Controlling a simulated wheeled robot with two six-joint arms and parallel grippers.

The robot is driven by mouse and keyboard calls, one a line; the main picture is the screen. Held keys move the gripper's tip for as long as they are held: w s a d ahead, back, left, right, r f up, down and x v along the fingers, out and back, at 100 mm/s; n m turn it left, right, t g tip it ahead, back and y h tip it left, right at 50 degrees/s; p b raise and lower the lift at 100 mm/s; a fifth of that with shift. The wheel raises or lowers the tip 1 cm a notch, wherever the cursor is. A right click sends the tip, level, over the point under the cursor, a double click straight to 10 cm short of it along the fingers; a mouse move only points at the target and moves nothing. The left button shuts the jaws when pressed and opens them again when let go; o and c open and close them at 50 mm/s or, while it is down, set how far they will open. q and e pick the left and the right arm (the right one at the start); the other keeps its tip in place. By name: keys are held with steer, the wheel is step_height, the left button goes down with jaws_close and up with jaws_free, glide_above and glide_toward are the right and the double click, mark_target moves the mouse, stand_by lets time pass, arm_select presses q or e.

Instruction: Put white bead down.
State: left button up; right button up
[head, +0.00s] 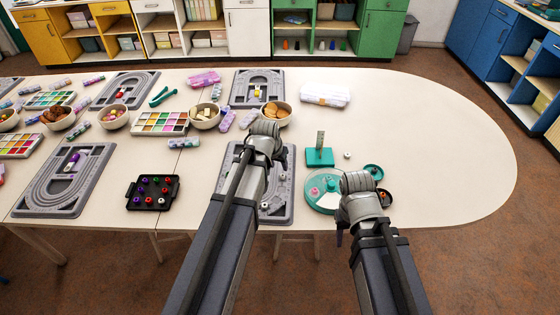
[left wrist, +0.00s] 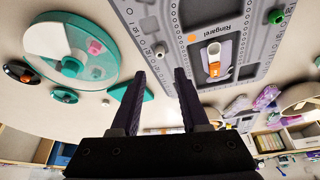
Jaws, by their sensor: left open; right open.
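A small white bead (head: 347,155) lies on the bare table just right of the teal stand (head: 319,157); a small pale spot beside the stand in the left wrist view (left wrist: 105,102) looks like the same bead. My left gripper (left wrist: 160,88) is open, with nothing visible between its fingers, over the near grey bead board (head: 224,180). In the head view its fingers are hidden below the wrist. My right gripper (head: 358,185) is open beside the round teal-and-white tray (head: 322,205); the arm hides its fingertips. Pale beads (head: 264,206) also sit on the board.
Bowls (head: 205,117) and a color-grid tray (head: 160,124) stand behind on the left. A black tray with colored beads (head: 153,193) lies left of the board. The right part of the table is clear.

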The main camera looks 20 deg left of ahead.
arm_select(q)
steer(key=s+d+m+g+y, duration=0.1)
steer(key=s+d+g, duration=0.1)
steer(key=s+d, duration=0.5)
steer(key=s+d+r+m+g+p, duration=0.1)
steer(key=s+d, duration=0.5)
steer(key=s, duration=0.7)
steer(key=shift+d+m+g+y, duration=0.4)
steer(key=shift+m+g, duration=0.2)
steer(key=shift+g, duration=0.3)
arm_select(e)
step_height(320, 180, up, 3)
steer(key=shift+f, duration=0.2)
arm_select(q)
steer(key=shift+a+r, duration=0.1)
